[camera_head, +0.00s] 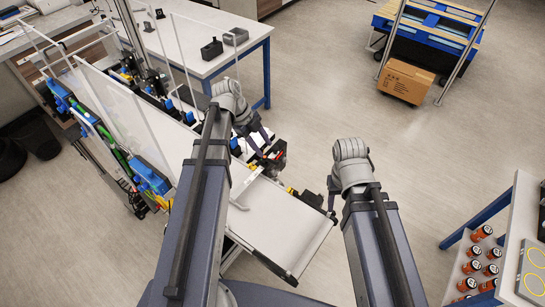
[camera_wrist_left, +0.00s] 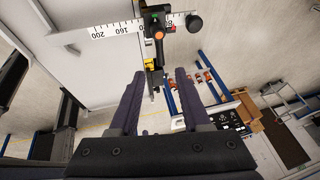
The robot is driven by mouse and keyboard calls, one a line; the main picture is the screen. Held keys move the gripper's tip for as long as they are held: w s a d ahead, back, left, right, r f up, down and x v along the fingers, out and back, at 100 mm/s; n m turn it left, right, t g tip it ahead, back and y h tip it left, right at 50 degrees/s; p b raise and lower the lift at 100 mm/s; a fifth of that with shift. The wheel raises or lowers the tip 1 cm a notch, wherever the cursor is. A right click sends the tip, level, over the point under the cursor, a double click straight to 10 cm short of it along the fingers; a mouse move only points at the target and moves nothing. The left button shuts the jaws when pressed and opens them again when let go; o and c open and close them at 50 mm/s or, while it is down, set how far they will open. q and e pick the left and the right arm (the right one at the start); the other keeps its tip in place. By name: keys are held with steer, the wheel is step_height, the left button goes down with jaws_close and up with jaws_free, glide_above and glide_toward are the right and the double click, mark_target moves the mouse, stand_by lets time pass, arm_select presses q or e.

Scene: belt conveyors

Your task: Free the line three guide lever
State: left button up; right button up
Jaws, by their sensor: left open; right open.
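The guide lever (camera_wrist_left: 159,38), a black handle with an orange-red end, sits on a dark clamp at a white numbered scale (camera_wrist_left: 112,27) in the left wrist view. A black round knob (camera_wrist_left: 194,23) stands to its right. In the head view the dark clamp with red parts (camera_head: 275,157) is at the conveyor's side, partly hidden by my left gripper. My left gripper (camera_wrist_left: 159,76) is open and empty, its fingertips short of the lever, which lies beyond the gap between them; it also shows in the head view (camera_head: 262,142). My right gripper (camera_head: 333,200) hangs beside the conveyor's right end, apart from the lever.
The white conveyor belt (camera_head: 285,225) runs below my left arm. Clear guard panels (camera_head: 120,110) stand at the left. A white table (camera_head: 190,40) is behind. Open floor lies between.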

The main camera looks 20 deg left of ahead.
mark_target(274, 161)
arm_select(q)
steer(key=b+x, duration=0.6)
steer(key=x, duration=0.1)
steer(key=shift+d+f+b, duration=0.1)
steer(key=shift+f+b, duration=0.2)
steer(key=shift+f, duration=0.05)
steer(key=shift+r, duration=0.1)
steer(key=shift+c, duration=0.3)
jaws_close()
